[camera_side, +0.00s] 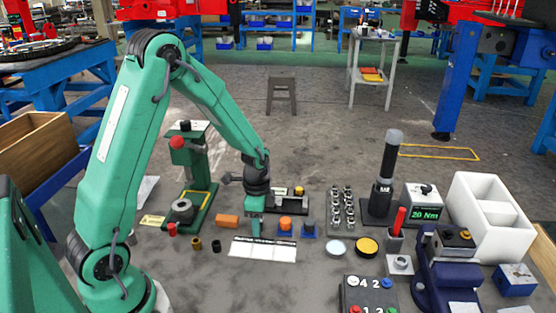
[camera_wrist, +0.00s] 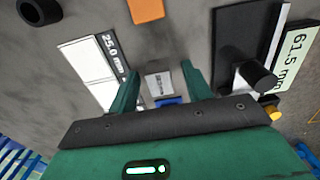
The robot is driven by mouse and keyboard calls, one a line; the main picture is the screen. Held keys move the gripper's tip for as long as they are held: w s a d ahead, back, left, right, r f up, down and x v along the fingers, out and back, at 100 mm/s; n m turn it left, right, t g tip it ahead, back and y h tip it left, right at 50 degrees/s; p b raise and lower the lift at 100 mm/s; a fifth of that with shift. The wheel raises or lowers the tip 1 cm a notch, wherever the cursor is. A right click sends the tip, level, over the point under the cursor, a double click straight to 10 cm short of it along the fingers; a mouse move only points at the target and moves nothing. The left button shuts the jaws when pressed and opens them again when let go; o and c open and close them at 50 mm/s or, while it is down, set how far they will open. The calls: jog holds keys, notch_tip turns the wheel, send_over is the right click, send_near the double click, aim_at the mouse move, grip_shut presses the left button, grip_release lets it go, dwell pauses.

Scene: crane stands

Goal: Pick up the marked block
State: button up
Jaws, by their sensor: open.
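A small pale grey block with dark marking on its face (camera_wrist: 158,84) shows between my fingers in the wrist view. My gripper (camera_wrist: 160,71) is open, with one green finger on each side of the block and a visible gap to each. A bit of blue (camera_wrist: 168,100) shows just below the block, partly hidden by my gripper's body. In the side view my gripper (camera_side: 256,231) points down, low over the bench behind a white labelled card (camera_side: 264,250). The marked block cannot be made out there.
An orange block (camera_side: 227,220) lies left of my gripper. Blue holders (camera_side: 286,234) stand close to the right, one bearing an orange piece. A green press (camera_side: 190,175) stands behind left. A black plate with a post (camera_wrist: 245,55) is right in the wrist view.

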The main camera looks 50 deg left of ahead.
grip_shut()
jog(key=shift+r, duration=0.1)
jog(key=shift+r, duration=0.85)
notch_tip(320, 180, up, 2)
jog(key=shift+r, duration=0.1)
jog(key=s+d+r, duration=0.4)
jog(key=d+r, duration=0.3)
jog(key=d, duration=0.4)
jog(key=shift+w, duration=0.1)
